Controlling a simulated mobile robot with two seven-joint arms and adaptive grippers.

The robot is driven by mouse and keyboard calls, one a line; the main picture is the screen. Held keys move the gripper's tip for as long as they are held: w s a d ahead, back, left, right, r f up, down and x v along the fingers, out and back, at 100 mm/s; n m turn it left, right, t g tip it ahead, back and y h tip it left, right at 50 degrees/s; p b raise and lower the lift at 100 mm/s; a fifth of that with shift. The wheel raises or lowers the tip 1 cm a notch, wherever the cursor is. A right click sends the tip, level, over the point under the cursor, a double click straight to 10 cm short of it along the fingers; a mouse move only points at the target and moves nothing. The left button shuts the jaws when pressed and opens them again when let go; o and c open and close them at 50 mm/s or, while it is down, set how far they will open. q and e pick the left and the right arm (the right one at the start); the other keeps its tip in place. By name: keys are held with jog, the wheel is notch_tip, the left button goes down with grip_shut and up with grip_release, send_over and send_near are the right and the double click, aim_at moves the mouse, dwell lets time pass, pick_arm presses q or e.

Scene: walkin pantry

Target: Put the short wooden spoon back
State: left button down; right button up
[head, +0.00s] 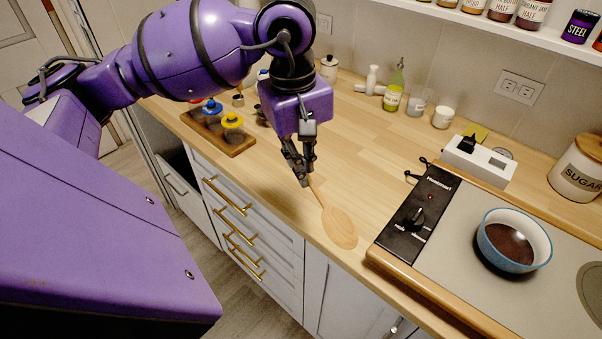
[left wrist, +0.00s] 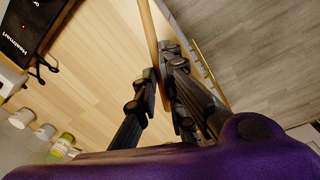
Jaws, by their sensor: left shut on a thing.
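The wooden spoon (head: 340,228) hangs from my left gripper (head: 304,178) with its bowl end toward the front edge of the counter (head: 270,205). The fingers are shut on the upper part of its handle, which also shows as a thin stick in the left wrist view (left wrist: 148,35). There the left gripper (left wrist: 160,85) has its fingertips on either side of the handle. I cannot tell whether the bowl touches the counter or is just above it. My right gripper is not in view.
A hotplate (head: 405,222) with a blue bowl (head: 513,240) of dark contents stands at the right. A wooden board (head: 218,132) with colored-topped items is at the left. A white power strip (head: 480,160), jars and a sugar canister (head: 580,170) line the back. The mid counter is clear.

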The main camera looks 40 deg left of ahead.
pick_arm(q)
jog(key=w+a+f, duration=0.2)
jog(key=w, duration=0.1)
jog(key=w+a+f+p, duration=0.1)
jog(key=w+a+f, duration=0.4)
jog(key=w+f, duration=0.1)
jog(key=w, duration=0.1)
jog(key=shift+a+f, duration=0.25)
jog(key=shift+a, duration=0.05)
jog(key=shift+w+a+f, duration=0.35)
jog(key=shift+w+f, duration=0.15)
jog(key=shift+f, duration=0.2)
notch_tip(320, 180, down, 3)
jog(key=shift+p, duration=0.3)
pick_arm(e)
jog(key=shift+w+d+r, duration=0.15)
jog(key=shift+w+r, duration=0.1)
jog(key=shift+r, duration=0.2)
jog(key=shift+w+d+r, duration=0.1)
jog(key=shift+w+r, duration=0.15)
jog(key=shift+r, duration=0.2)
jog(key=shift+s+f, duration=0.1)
pick_arm(q)
jog(key=shift+f, duration=0.25)
jog(key=c, duration=1.8)
grip_release()
jog(key=shift+r, duration=0.1)
jog(key=shift+c, duration=0.2)
